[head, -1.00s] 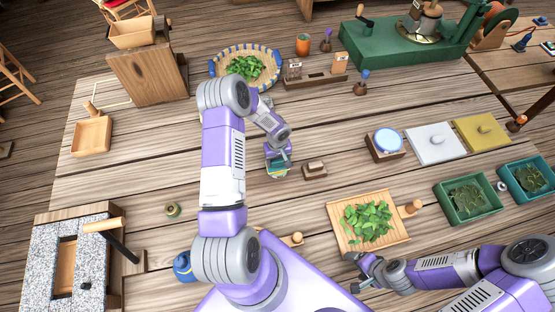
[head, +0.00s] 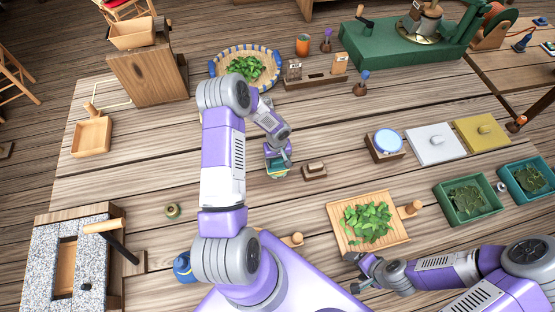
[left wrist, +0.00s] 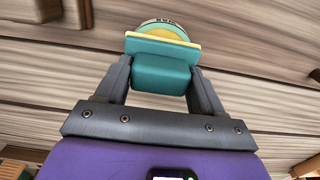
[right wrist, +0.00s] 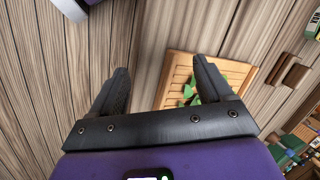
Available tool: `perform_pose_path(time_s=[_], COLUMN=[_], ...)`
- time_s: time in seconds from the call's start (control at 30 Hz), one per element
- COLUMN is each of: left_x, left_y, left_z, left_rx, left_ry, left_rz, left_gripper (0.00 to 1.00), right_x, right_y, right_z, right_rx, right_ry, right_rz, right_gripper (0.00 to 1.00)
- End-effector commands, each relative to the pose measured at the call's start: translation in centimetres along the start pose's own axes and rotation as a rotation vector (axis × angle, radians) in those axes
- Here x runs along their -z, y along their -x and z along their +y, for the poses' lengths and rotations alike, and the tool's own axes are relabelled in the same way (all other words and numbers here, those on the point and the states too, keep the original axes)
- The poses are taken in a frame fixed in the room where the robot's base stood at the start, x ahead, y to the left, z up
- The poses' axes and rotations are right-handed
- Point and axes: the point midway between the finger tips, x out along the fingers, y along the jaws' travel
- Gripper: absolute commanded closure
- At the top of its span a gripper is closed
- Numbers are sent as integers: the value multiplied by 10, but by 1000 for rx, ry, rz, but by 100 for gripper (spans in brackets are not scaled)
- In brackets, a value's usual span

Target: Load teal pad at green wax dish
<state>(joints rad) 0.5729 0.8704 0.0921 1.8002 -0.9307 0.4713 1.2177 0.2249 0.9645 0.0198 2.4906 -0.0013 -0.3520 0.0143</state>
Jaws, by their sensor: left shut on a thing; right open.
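My left gripper (head: 278,156) is shut on the teal pad (left wrist: 162,73), which also shows as a small teal block in the head view (head: 275,165). A yellow layer lies along the pad's far face. Just beyond the pad is a round dish (left wrist: 163,25) with a pale, labelled rim. In the head view its greenish edge (head: 279,175) shows under the pad. The pad overlaps the dish; I cannot tell whether they touch. My right gripper (head: 353,271) is open and empty near the front edge, and its spread fingers show in the right wrist view (right wrist: 160,70).
A small wooden block (head: 314,171) stands just right of the pad. A wooden board with green leaves (head: 340,232) lies near my right gripper. A blue round dish in a wooden holder (head: 387,140) and white and yellow plates (head: 435,155) are further right. The table left of the pad is mostly clear.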

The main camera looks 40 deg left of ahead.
Motion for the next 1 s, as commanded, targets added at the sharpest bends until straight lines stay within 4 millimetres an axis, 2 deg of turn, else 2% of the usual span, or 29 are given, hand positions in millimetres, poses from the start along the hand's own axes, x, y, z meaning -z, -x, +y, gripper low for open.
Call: perform_pose_path(time_s=[0.03,0.6,0.77,1.0], left_x=[1,2,1,1], left_y=[8,54,62,62], left_z=[0,1,1,1], left_rx=[-1,-2,-2,-2], left_ry=[0,0,1,0], left_rz=[3,5,4,4], left_gripper=[56,56,56,56], right_x=[0,-1,-1,-1], right_y=[4,26,29,29], right_z=[-2,-10,-11,-11], right_rx=[0,0,0,0], right_ry=[0,0,0,0], right_rz=[0,0,0,0], right_gripper=[21,21,21,21])
